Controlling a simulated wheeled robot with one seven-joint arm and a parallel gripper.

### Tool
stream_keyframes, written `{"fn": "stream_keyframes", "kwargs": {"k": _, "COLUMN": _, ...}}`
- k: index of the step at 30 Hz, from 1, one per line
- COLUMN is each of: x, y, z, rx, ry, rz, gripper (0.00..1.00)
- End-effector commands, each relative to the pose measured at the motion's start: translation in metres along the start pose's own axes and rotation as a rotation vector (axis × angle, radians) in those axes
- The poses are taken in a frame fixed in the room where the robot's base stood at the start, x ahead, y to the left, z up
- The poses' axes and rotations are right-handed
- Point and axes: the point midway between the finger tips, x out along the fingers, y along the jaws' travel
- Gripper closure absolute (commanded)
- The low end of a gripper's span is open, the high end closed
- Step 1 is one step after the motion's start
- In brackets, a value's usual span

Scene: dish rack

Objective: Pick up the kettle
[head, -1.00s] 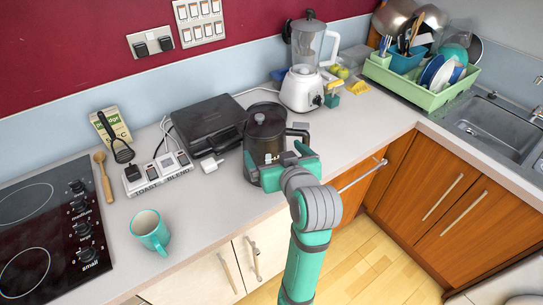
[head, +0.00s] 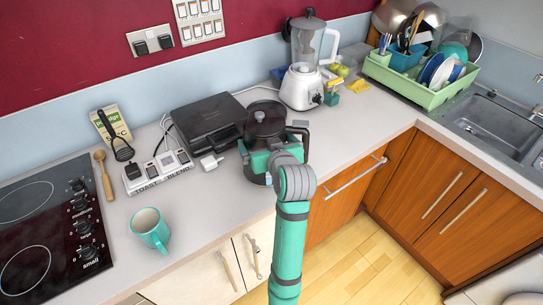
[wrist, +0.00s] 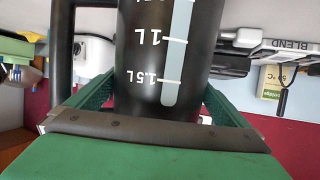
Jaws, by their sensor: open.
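The kettle (head: 266,122) is dark with a black lid and stands upright on the counter, its black handle (head: 302,134) on the right. In the wrist view the kettle (wrist: 150,55) is close up and upside down, with its water scale facing me. My gripper (head: 262,160) is level, low at the kettle's front. Its jaws (wrist: 160,105) are open, one on each side of the kettle's body. I cannot tell whether either finger touches it. The kettle's lower front is partly hidden by my gripper and arm.
A black toaster or grill (head: 207,122) and a labelled socket strip (head: 158,172) lie left of the kettle. A white blender (head: 301,85) stands behind it to the right. A teal mug (head: 150,230) stands at the front left. The counter (head: 360,125) right of the kettle is clear.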

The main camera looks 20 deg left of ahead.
Motion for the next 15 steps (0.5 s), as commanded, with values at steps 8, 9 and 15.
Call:
{"fn": "stream_keyframes", "kwargs": {"k": 8, "x": -0.0007, "y": 0.0008, "z": -0.0001, "rx": 0.001, "ry": 0.000, "rz": 0.002, "gripper": 0.38}}
{"fn": "stream_keyframes", "kwargs": {"k": 9, "x": -0.0007, "y": 0.0008, "z": -0.0002, "rx": 0.001, "ry": 0.000, "rz": 0.002, "gripper": 0.48}}
{"fn": "stream_keyframes", "kwargs": {"k": 15, "x": -0.0017, "y": 0.0008, "z": -0.0026, "rx": -0.001, "ry": 0.006, "rz": 0.002, "gripper": 0.68}}
